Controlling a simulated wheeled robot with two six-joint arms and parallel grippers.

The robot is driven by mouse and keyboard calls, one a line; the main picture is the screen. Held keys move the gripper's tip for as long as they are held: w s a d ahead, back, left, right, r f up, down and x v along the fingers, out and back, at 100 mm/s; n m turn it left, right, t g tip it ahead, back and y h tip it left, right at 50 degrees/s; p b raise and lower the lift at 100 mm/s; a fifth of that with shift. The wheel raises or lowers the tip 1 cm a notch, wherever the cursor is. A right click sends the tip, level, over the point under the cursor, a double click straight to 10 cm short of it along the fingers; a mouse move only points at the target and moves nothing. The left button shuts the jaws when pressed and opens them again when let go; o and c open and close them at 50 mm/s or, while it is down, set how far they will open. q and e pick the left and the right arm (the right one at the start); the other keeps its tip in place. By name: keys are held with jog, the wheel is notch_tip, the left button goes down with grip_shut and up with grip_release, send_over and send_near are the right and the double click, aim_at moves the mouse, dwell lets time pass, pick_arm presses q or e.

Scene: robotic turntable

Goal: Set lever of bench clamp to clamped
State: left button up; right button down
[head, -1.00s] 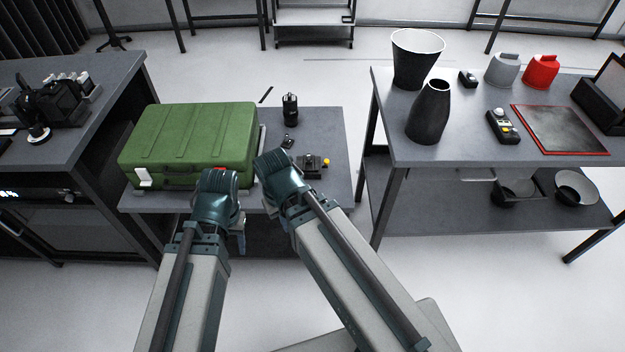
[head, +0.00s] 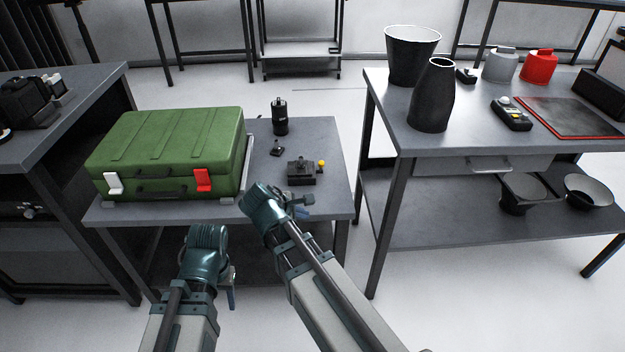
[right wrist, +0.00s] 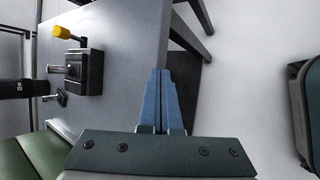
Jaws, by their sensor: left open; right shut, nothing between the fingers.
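The bench clamp (head: 301,174) is a small dark block on the middle table, with a lever ending in a yellow knob (head: 321,163) on its right side. In the right wrist view the clamp (right wrist: 86,72) and its yellow knob (right wrist: 62,32) show at the upper left, apart from the fingers. My right gripper (head: 303,207) is just in front of the clamp, near the table's front edge. Its blue fingers are shut and empty in the wrist view (right wrist: 160,80). My left gripper (head: 231,296) is low, in front of the table and clear of it. It is open; its fingers are partly hidden by the wrist.
A green case (head: 165,150) with a white and a red latch stands left of the clamp. A black cylinder (head: 280,117) and a small dark part (head: 277,148) are behind the clamp. The right-hand table (head: 465,138) carries vases. A floor gap separates the tables.

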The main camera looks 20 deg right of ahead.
jog(key=w+r+n+t+h, duration=0.1)
jog(key=r+n, duration=0.1)
jog(key=w+a+r+n+t, duration=0.1)
jog(key=w+r+n, duration=0.1)
jog(key=n, duration=0.1)
jog(key=w+a+r+n+t+h, duration=0.1)
jog(key=w+n, duration=0.1)
jog(key=shift+a+r+h, duration=0.15)
jog(key=shift+r+h, duration=0.15)
jog(key=shift+r, duration=0.1)
jog(key=shift+w+a+r+n+t, duration=0.3)
jog(key=shift+r+n, duration=0.25)
jog(key=shift+n, duration=0.35)
